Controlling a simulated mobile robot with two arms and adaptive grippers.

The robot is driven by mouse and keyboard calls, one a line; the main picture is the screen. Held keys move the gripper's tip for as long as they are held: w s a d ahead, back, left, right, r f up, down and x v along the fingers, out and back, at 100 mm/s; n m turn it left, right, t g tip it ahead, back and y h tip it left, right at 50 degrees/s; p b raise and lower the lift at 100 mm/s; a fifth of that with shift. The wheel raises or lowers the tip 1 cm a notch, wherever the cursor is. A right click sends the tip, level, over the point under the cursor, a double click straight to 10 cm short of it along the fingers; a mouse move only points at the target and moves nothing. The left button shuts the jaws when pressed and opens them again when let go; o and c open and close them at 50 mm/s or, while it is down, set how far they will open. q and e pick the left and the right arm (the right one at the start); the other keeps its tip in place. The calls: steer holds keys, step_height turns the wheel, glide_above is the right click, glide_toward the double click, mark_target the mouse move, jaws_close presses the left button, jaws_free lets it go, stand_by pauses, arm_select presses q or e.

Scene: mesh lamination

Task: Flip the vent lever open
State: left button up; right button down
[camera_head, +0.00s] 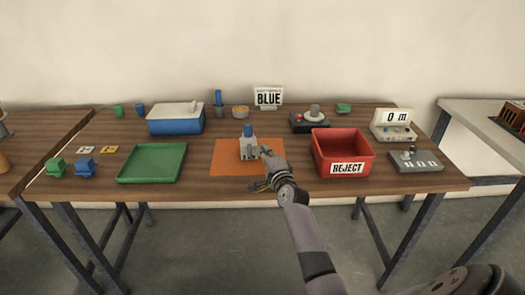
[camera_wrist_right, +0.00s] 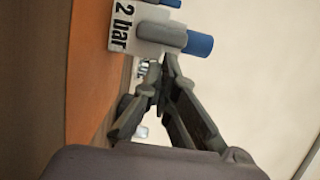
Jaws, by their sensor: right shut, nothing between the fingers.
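A small grey-and-white device (camera_head: 247,149) with a blue top stands on the orange mat (camera_head: 226,166). In the right wrist view, its white plate (camera_wrist_right: 123,22) reads "2 bar", beside a grey cylinder (camera_wrist_right: 162,36) with a blue end (camera_wrist_right: 200,44). I cannot clearly tell which part is the vent lever. My right gripper (camera_head: 265,151) is at the device's right side. In the wrist view its fingertips (camera_wrist_right: 168,66) are together, empty, close to the grey cylinder; whether they touch it is unclear. My left gripper is not in view.
The red REJECT bin (camera_head: 371,153) stands right of the mat, and a green tray (camera_head: 152,176) lies to its left. A grey panel (camera_head: 432,164) is at the right edge.

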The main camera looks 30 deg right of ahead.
steer(key=shift+f, duration=0.1)
stand_by(0.3)
steer(key=shift+w+r+n+p, duration=0.1)
steer(key=shift+r+n+p, duration=0.15)
steer(key=shift+p, duration=0.2)
steer(key=shift+a+n+p, duration=0.1)
steer(key=shift+n+p, duration=0.15)
steer(key=shift+p, duration=0.1)
